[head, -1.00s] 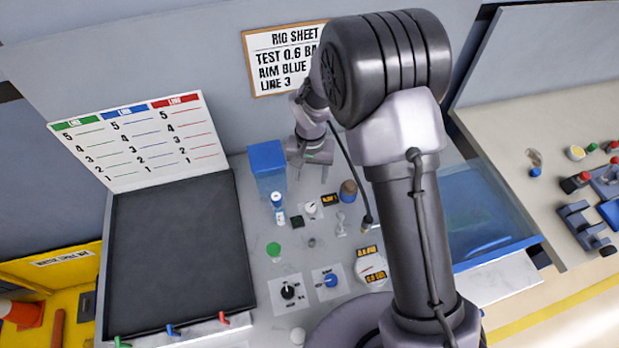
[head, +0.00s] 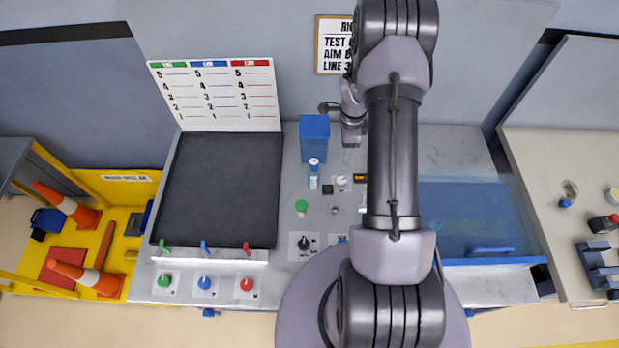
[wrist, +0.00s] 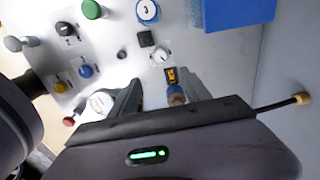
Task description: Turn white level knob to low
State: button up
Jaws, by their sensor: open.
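A small white knob (head: 341,180) sits on a white plate on the grey bench, beside a small orange-lit display (head: 360,178). In the wrist view the white knob (wrist: 162,52) lies just beyond the gap between the fingertips, with the display (wrist: 171,74) nearer. No label by the knob is readable. My gripper (wrist: 163,86) is open and empty, above the bench and apart from the knob. In the head view my gripper (head: 349,152) is small, behind the knob near the back wall, partly hidden by my arm.
A green knob (head: 301,206) and a black knob (head: 304,243) are nearer. A blue-edged tank (head: 470,215) is right.

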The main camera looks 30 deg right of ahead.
aim_at(342, 180)
notch_tip(342, 180, down, 18)
jog(key=shift+d+r+p, duration=0.15)
jog(key=shift+r+p, duration=0.1)
jog(key=shift+p, duration=0.1)
jog(key=shift+c, duration=0.3)
grip_shut()
